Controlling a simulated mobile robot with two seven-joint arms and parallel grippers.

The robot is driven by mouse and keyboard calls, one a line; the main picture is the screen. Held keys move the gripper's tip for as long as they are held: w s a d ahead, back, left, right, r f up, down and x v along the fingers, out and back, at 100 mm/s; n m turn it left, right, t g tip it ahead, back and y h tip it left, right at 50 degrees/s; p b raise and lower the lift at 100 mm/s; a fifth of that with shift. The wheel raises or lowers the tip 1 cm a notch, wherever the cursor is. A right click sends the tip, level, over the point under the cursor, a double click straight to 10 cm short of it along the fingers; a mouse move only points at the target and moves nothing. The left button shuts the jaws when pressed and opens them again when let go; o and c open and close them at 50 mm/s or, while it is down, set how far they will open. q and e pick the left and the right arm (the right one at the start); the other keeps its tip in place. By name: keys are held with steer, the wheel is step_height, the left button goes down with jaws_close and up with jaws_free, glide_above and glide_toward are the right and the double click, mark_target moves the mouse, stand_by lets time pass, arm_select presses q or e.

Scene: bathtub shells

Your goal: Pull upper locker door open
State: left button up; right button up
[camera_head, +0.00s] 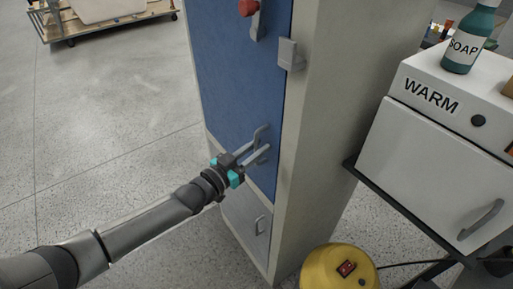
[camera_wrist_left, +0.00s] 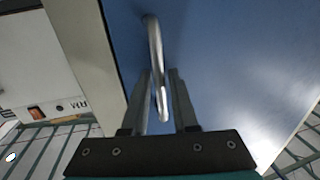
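The upper locker door (camera_head: 235,75) is blue and looks flush in the pale locker frame (camera_head: 325,115). Its grey bar handle (camera_head: 262,133) is low on the door, near the right edge. My left gripper (camera_head: 257,154) is at this handle, reaching in from the lower left. In the left wrist view, the handle (camera_wrist_left: 155,50) runs between the two fingers of the gripper (camera_wrist_left: 160,95). The fingers stand apart, one on each side of the bar, with a gap showing on the right. I cannot tell whether the left finger touches it. My right gripper is not in view.
A grey latch piece (camera_head: 290,54) and a red knob (camera_head: 248,7) are higher up. A grey lower door (camera_head: 245,218) is below. A white WARM cabinet (camera_head: 435,150) and a yellow canister (camera_head: 338,270) stand at right.

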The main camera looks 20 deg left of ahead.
arm_select(q)
jaws_close()
stand_by(1.4)
